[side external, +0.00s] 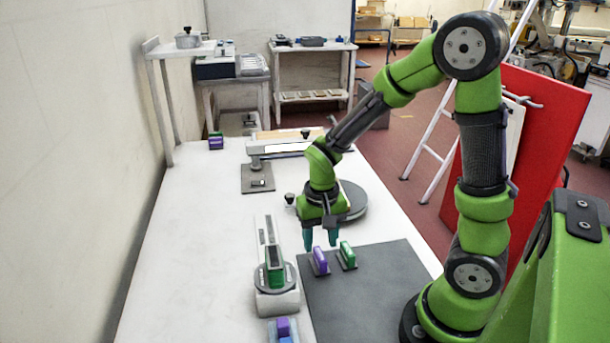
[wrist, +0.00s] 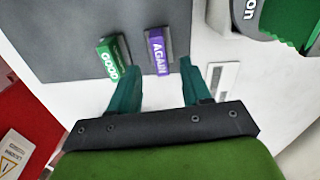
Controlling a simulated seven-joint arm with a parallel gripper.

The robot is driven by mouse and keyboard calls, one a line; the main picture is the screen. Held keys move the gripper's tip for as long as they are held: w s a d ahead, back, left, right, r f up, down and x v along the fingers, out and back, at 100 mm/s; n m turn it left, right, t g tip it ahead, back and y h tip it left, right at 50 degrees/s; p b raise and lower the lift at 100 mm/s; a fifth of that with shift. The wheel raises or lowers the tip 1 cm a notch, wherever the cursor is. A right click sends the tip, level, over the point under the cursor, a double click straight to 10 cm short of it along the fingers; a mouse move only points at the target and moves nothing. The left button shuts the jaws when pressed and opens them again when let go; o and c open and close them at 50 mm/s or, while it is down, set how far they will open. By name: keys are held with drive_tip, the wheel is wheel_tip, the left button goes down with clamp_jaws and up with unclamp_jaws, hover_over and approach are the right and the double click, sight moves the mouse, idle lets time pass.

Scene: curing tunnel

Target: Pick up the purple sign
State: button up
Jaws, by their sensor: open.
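The purple sign (side external: 320,261) stands on the dark grey mat (side external: 375,290), near the mat's far left corner. In the wrist view the purple sign (wrist: 157,50) shows the white word "AGAIN". My gripper (side external: 320,240) is open and empty, with its teal fingers just above and behind the purple sign in the side view. In the wrist view my gripper (wrist: 161,66) has the sign's near end between its fingertips in the picture. Whether the fingers touch it cannot be told.
A green sign (side external: 347,256), marked "GOOD" in the wrist view (wrist: 109,62), stands close beside the purple one. A white device with a green part (side external: 276,303) is left of the mat. Another purple piece (side external: 283,327) lies at the front.

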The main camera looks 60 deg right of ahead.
sight(320, 254)
wheel_tip(320, 254, down, 5)
drive_tip(key=shift+s+a+f, duration=0.1)
drive_tip(key=shift+s+a, duration=0.05)
drive_tip(key=shift+c, duration=0.2)
clamp_jaws()
